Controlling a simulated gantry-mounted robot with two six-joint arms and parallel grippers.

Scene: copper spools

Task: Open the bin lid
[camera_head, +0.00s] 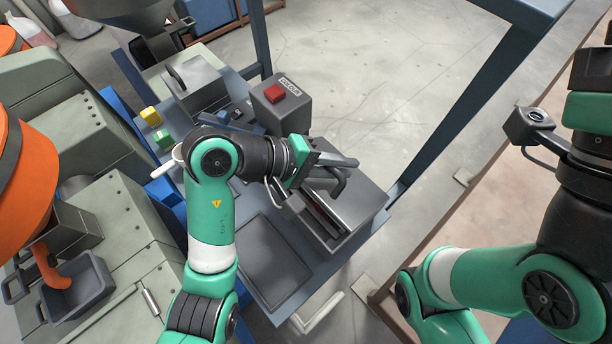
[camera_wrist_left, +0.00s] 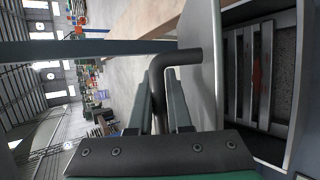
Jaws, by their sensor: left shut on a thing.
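The grey bin (camera_head: 362,212) stands on the blue bench in the head view, with a dark gap showing at its top. In the left wrist view the bin (camera_wrist_left: 302,80) shows an open mouth with metal bars across its inside. The lid (camera_wrist_left: 203,30) stands raised at an angle beside that mouth. My left gripper (camera_head: 332,163) is over the bin, and in the left wrist view (camera_wrist_left: 160,95) its fingers are shut on the dark bent lid handle (camera_wrist_left: 176,60). My arm hides part of the lid in the head view. My right gripper's fingers are out of view.
A grey box with a red button (camera_head: 275,93) stands behind my left gripper. A flat dark tray (camera_head: 272,262) lies left of the bin. A blue frame post (camera_head: 455,110) rises right of the bin.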

